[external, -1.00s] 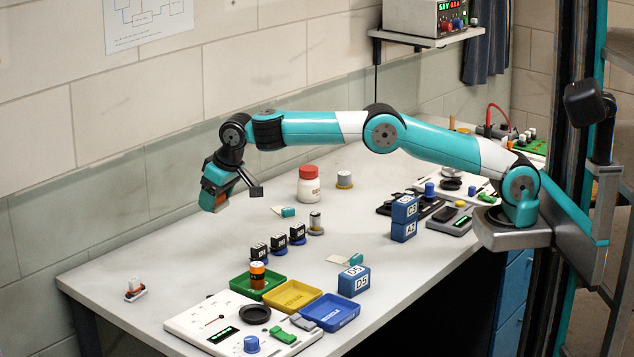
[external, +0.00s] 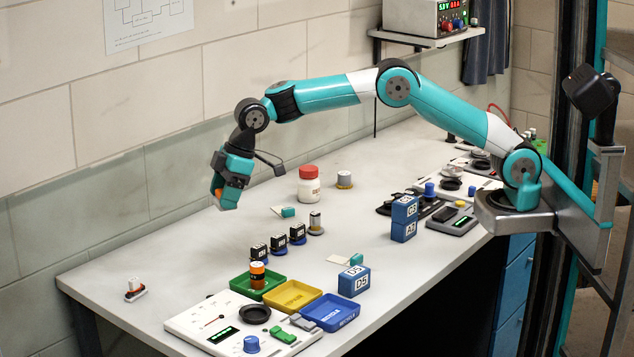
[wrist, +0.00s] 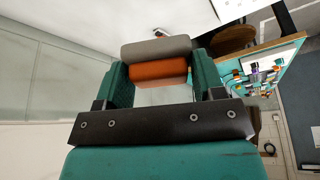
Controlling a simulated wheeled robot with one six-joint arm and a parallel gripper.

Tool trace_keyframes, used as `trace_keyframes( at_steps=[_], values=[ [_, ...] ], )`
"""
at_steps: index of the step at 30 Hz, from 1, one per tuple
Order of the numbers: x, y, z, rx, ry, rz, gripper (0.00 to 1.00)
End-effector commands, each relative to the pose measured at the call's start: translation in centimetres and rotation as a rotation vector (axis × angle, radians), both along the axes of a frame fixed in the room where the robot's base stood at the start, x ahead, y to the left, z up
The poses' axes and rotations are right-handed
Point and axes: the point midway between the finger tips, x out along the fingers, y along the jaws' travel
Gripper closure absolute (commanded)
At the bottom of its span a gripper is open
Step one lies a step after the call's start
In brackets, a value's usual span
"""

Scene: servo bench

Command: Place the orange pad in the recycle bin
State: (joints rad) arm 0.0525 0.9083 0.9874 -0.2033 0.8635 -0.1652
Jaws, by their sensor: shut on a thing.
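My gripper (external: 222,193) is raised above the back left part of the bench. It is shut on the orange pad (external: 217,183), which shows only as a small orange patch between the fingers. In the wrist view the orange pad (wrist: 158,73) lies between the two teal fingers, with a grey layer along one side. The blue bin marked as the recycle bin (external: 345,322) stands at the right end of a row of three trays near the bench's front edge. It looks empty. My gripper is well apart from it, up and to the left.
A yellow tray (external: 290,308) and a green tray (external: 243,292) with an orange-black cylinder (external: 257,274) stand beside the blue bin. A blue block marked D5 (external: 354,281) is just behind it. A red-capped bottle (external: 309,184) stands right of my gripper. The bench's left part is mostly clear.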

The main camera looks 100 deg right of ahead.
Motion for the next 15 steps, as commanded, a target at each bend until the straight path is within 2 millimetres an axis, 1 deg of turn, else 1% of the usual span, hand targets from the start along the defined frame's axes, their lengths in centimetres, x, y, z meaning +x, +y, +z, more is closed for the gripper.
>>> trace_keyframes(
  at_steps=[3, 5, 6, 8, 9, 11, 12, 15],
  values=[
    [-2.5, 4.1, -0.1, 0.003, 0.002, 0.410, 0.60],
    [-4.2, 6.3, -0.2, 0.002, 0.002, 0.635, 0.60],
    [-5.4, 7.7, -0.2, 0.004, 0.003, 0.785, 0.60],
    [-7.5, 9.8, -0.1, 0.004, 0.004, 1.006, 0.60],
    [-9.0, 11.1, 0.0, 0.003, 0.002, 1.149, 0.60],
    [-11.3, 12.8, 0.2, 0.003, 0.002, 1.351, 0.60],
    [-12.7, 13.8, 0.4, 0.004, 0.002, 1.471, 0.60],
    [-16.0, 15.6, 0.9, 0.003, 0.002, 1.721, 0.60]
  ],
)
